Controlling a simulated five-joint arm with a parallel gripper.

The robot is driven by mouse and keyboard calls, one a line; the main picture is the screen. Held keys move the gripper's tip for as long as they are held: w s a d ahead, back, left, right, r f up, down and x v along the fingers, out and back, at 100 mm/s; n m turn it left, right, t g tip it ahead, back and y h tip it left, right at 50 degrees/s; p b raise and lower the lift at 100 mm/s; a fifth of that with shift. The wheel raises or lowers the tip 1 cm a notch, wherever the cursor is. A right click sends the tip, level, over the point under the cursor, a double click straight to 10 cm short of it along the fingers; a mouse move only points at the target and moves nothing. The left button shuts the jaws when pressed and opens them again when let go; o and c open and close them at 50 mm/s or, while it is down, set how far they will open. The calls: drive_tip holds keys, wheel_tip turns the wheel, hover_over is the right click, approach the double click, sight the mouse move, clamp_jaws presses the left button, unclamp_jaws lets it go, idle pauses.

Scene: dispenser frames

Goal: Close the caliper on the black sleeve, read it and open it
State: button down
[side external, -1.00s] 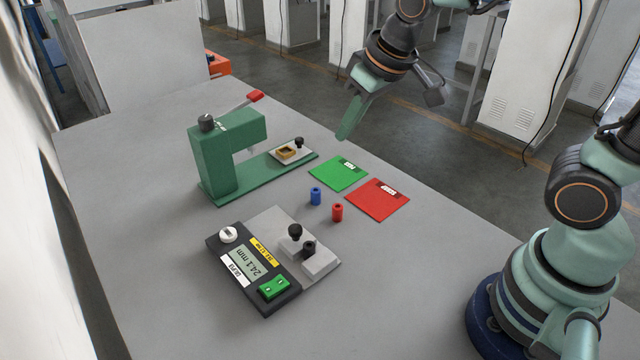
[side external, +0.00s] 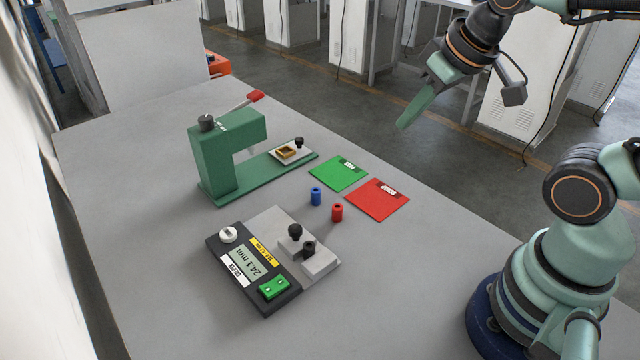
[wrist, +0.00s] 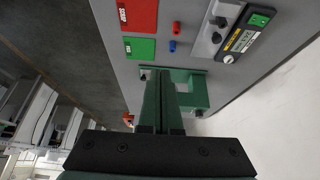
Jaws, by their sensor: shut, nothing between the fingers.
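The caliper (side external: 223,250) lies at the near left of the table, with a grey plate and a dark display unit. Its display (side external: 247,262) reads 24.1 mm. The black sleeve (side external: 309,248) stands on the plate by the light jaw block. The black knob (side external: 295,231) of the sliding jaw is just behind it; I cannot tell whether the jaw touches the sleeve. The caliper also shows in the wrist view (wrist: 243,42), top right. My gripper (side external: 403,125) is shut and empty, raised well away from the caliper, beyond the red card; its fingers show in the wrist view (wrist: 161,80).
A green press (side external: 222,160) with a red-tipped lever stands at the back. A green card (side external: 338,174) and a red card (side external: 377,200) lie mid-table. A blue sleeve (side external: 316,196) and a red sleeve (side external: 337,212) stand beside them. The table's front is clear.

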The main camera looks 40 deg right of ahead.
idle(0.4)
drive_tip(key=c, duration=0.8)
unclamp_jaws()
drive_tip(key=shift+w+a, duration=0.1)
drive_tip(key=shift+o, duration=1.1)
drive_tip(key=shift+w+a, duration=0.25)
drive_tip(key=n+g, duration=0.3)
drive_tip(key=g, duration=0.3)
hover_over(295, 228)
wheel_tip(295, 228, down, 10)
wheel_tip(295, 228, down, 11)
drive_tip(key=shift+f, duration=0.1)
clamp_jaws()
